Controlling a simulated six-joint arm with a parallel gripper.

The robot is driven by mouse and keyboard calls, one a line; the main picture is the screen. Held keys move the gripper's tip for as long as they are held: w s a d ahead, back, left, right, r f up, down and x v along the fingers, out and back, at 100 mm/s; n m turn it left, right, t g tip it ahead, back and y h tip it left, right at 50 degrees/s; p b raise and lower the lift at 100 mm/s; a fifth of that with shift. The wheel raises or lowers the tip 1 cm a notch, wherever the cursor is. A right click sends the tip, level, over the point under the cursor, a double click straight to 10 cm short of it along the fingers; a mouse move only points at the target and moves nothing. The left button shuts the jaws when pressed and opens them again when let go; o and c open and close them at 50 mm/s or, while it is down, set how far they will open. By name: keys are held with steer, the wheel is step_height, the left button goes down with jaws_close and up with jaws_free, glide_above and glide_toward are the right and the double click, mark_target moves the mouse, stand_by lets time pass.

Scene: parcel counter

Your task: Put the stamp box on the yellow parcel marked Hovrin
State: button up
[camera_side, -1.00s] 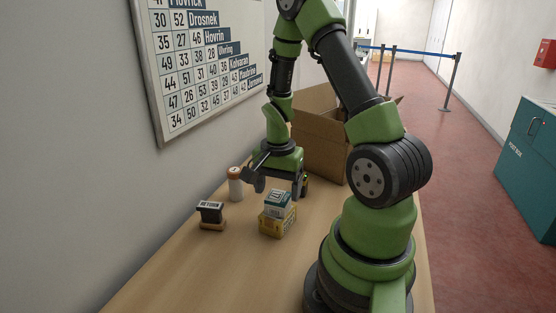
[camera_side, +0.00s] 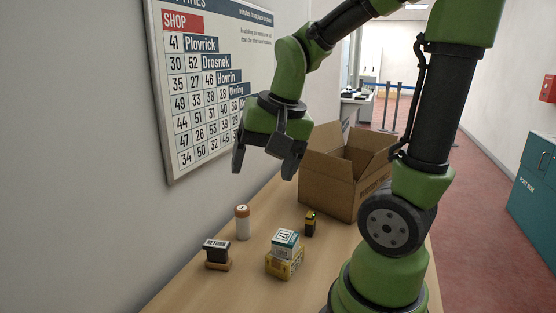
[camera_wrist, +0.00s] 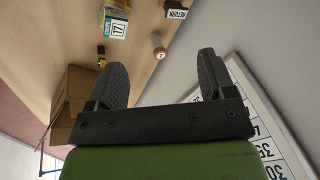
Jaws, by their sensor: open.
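The stamp box, a small white and teal box with a dark number on its label (camera_side: 285,240), rests on top of the yellow parcel (camera_side: 284,266), turned slightly askew to it. The name on the parcel is too small to read. In the wrist view the box (camera_wrist: 117,29) and part of the yellow parcel (camera_wrist: 117,7) show at the upper left. My gripper (camera_side: 264,170) is open and empty, high above the counter and well clear of both. In the wrist view nothing is between the fingers of my gripper (camera_wrist: 162,68).
A RETURN stamp (camera_side: 216,252), a white bottle with a brown cap (camera_side: 242,224) and a small black and yellow item (camera_side: 310,224) stand around the parcel. An open cardboard carton (camera_side: 330,192) is behind. The near counter is clear.

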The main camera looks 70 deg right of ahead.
steer(key=s+a+r+n+t+y, duration=0.2)
steer(key=s+a+r+n+t, duration=0.1)
steer(key=a+n, duration=0.4)
steer(key=shift+s+a+r+t, duration=0.3)
steer(key=shift+s+a+r, duration=0.4)
steer(key=shift+s, duration=0.55)
